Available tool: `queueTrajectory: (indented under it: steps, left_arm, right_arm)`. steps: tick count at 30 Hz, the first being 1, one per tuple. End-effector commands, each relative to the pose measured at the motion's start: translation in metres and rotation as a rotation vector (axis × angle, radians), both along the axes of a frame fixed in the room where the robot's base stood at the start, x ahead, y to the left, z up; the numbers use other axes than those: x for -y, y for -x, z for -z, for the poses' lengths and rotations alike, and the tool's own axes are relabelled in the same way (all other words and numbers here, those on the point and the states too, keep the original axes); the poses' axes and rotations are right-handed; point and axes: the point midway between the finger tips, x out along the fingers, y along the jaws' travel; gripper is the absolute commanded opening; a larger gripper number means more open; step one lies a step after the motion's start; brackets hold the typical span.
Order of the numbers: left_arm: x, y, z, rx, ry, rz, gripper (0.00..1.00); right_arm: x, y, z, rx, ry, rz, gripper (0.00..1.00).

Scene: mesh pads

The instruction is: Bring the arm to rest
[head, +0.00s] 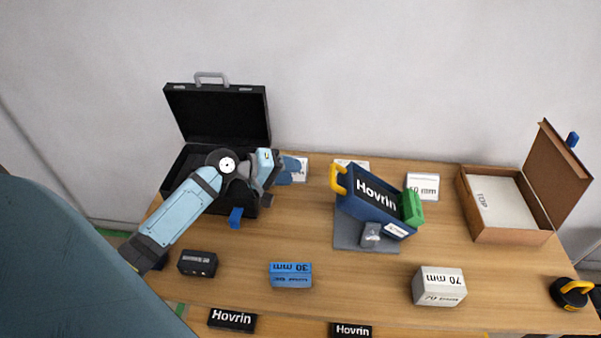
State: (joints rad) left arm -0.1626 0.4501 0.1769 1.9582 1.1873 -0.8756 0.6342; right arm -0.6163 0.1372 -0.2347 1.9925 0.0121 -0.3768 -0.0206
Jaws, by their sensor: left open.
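My left arm comes in from the lower left and bends over the open black case (218,118). My left gripper (271,186) is at the right side of the case, above the table, partly hidden by its own wrist. It is open, and I see nothing held in it. The arm hides much of the inside of the case. My right gripper is not in view.
On the wooden table (340,285) are a blue 30 mm block (291,275), a white 70 mm block (439,286), a blue Hovrin box (372,201) on a grey pad (350,236), a green block (412,208) and an open brown box (512,236). Bare table lies front centre.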

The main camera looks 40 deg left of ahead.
Motion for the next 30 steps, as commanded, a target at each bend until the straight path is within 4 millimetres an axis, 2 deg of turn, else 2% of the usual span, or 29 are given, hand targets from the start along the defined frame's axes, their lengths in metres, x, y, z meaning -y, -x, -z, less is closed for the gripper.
queueTrajectory:
  steps: [17, 20, 23, 27, 30]
  left_arm:
    - [-0.001, 0.001, -0.001, 0.001, -0.001, 0.000, 0.44]
    - [0.008, 0.008, 0.005, -0.006, -0.037, 0.023, 0.44]
    - [0.033, 0.032, 0.025, -0.032, -0.154, 0.096, 0.44]
    - [0.084, 0.097, 0.060, -0.088, -0.462, 0.288, 0.44]
    - [0.105, 0.137, 0.071, -0.123, -0.649, 0.400, 0.44]
  right_arm:
    - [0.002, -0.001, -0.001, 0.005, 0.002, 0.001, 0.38]
    - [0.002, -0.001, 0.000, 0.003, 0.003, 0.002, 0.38]
    - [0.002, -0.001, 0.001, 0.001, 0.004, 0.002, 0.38]
    - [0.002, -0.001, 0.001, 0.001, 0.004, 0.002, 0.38]
    - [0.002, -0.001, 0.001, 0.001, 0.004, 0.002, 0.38]
